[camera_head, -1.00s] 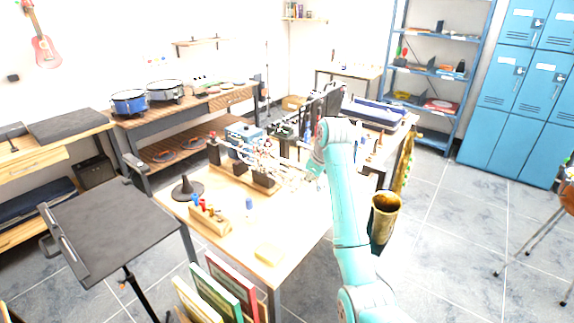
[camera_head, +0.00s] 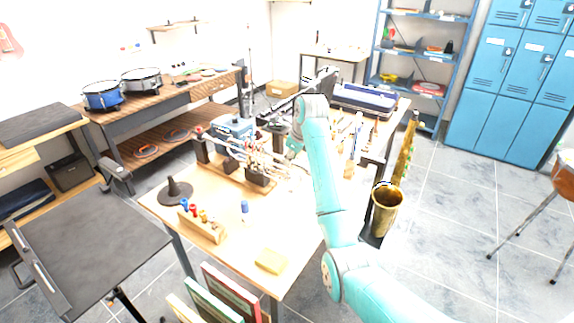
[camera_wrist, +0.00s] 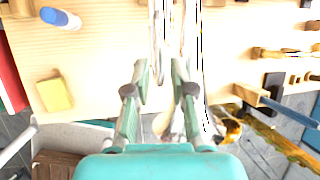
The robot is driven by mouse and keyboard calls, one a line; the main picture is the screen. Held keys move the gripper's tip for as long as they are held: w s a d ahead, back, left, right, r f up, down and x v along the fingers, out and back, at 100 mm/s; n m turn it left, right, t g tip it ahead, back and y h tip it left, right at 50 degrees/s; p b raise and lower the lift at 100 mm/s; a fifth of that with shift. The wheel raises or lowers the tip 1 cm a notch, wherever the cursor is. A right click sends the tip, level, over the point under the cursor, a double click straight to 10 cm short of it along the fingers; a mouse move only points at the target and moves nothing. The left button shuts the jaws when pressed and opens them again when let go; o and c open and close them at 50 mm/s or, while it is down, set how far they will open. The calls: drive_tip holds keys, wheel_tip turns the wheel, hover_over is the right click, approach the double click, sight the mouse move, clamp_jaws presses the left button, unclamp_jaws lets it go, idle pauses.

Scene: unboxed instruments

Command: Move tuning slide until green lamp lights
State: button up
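A metal-tubed instrument (camera_head: 278,158) stands on a wooden base (camera_head: 236,181) on the workbench, with dark supports under its tubes. Bright tubes (camera_wrist: 164,30) run up the wrist view beyond my fingertips. I cannot tell which part is the tuning slide. My gripper (camera_wrist: 160,72) has its two fingers apart with nothing clearly held between them. It points toward the tubes, and the distance to them is unclear. In the head view my arm hides most of the gripper. A blue box (camera_head: 234,126) stands behind the instrument. I cannot make out a lit green lamp.
A peg block (camera_head: 203,225), a dark cone stand (camera_head: 175,191), a blue cylinder (camera_head: 244,207) and a yellow block (camera_head: 271,261) are on the bench's near part. A brass horn (camera_head: 387,208) hangs at its right side. Open floor (camera_head: 455,215) lies to the right.

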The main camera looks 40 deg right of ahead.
sight(287, 169)
drive_tip(key=shift+x, duration=2.55)
clamp_jaws()
